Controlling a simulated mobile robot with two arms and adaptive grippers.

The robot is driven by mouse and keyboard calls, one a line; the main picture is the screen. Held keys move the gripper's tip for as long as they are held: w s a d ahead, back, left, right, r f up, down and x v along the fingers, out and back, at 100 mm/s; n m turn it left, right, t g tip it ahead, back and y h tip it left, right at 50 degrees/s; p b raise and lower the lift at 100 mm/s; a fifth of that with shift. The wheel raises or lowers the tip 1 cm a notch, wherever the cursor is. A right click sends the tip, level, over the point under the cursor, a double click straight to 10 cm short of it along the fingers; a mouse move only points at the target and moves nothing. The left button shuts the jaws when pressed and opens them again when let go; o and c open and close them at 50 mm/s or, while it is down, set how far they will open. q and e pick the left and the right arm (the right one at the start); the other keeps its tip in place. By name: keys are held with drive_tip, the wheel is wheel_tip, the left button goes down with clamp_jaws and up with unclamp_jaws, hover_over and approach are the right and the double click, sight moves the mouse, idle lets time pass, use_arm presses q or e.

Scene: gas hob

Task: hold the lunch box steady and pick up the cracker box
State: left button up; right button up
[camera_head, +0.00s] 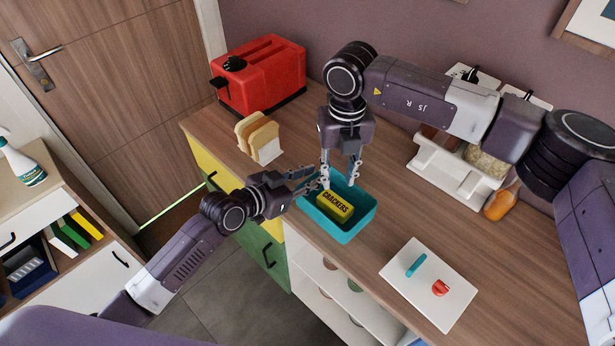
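The lunch box (341,231) is an open teal tray on the wooden counter, near its front edge. The yellow cracker box (335,207), marked CRACKERS, lies inside it. My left gripper (314,181) reaches in from the left, its fingers apart at the lunch box's left rim; I cannot tell whether they touch it. My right gripper (339,180) points down from above, with its fingers apart over the back part of the lunch box, just behind the cracker box. The cracker box is not between its fingers as far as I can see.
A red toaster (262,75) and bread slices in a holder (260,138) stand at the back left. A white rack with jars (457,168) and an orange jar (500,204) stand at the right. A white board (428,284) with small teal and red items lies at front right.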

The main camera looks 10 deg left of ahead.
use_arm(q)
clamp_jaws()
idle(0.3)
